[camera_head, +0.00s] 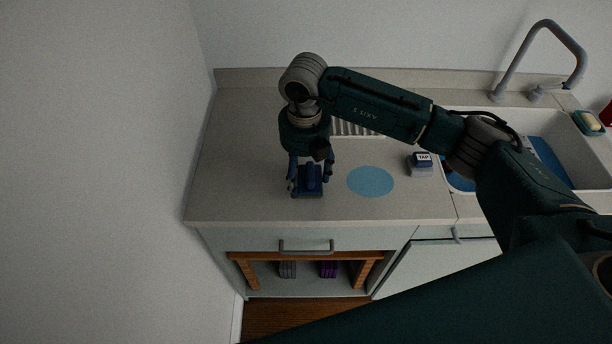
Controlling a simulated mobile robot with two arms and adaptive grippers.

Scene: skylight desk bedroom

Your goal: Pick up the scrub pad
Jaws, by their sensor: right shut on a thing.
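My right gripper (310,187) points down over the left part of the counter. It is shut on the scrub pad (311,178), a blue piece with a darker, greenish lower edge, between its fingers. The fingers and wrist hide part of the pad. From this view I cannot tell whether the pad touches the counter or is just above it. My left gripper is not in view.
A flat blue disc (370,181) lies on the counter (240,180) right of the gripper. A small block marked TAP (422,159) stands by the sink (510,118). A grey faucet (545,35) rises behind. A sponge (589,120) sits at the far right. A wall bounds the left.

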